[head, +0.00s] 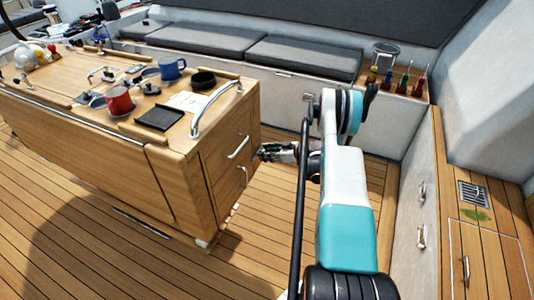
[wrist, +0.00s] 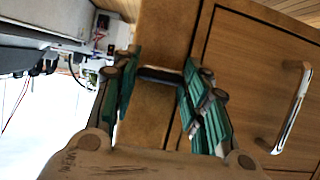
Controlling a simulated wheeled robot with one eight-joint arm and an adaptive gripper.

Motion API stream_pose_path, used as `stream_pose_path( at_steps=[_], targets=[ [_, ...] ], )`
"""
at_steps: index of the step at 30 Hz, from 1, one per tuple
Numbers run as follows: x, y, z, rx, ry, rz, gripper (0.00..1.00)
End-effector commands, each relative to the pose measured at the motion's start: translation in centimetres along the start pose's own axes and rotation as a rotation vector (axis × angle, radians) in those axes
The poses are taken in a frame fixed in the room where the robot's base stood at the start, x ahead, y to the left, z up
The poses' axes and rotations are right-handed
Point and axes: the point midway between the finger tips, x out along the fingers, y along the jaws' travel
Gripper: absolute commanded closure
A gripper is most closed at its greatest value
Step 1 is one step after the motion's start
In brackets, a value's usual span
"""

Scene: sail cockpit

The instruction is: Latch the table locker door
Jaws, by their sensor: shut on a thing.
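The table locker door (head: 226,166) is a wooden panel in the end of the cockpit table, and it looks closed within its frame. Its dark outline groove shows in the wrist view, where the door (wrist: 250,55) fills the right side. A chrome handle (wrist: 297,105) stands out from it. My gripper (head: 259,152) is at the table's end, close to the door. In the wrist view, its green fingers (wrist: 161,64) are on either side of a dark bar-like latch (wrist: 160,75) on the wood beside the door and are shut on it. The fingers hide the latch's ends.
The cockpit table (head: 120,145) carries a red mug (head: 120,101), a blue mug (head: 172,69) and a black tray (head: 159,117). A curved rail (head: 213,107) rises above the door. Grey-cushioned benches (head: 305,56) line the back. Open deck (head: 110,235) lies in front of the table.

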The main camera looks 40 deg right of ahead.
Motion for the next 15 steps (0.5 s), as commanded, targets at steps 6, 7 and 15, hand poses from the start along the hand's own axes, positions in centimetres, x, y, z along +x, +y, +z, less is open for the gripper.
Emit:
stream_pose_path(
  at_steps=[6,7,15],
  targets=[
    [0.0,0.01,0.03,-0.001,-0.001,0.0,0.38],
    [0.0,0.01,0.03,-0.001,-0.001,0.0,0.38],
    [-0.21,0.03,0.01,0.0,0.0,0.001,0.38]
  ],
)
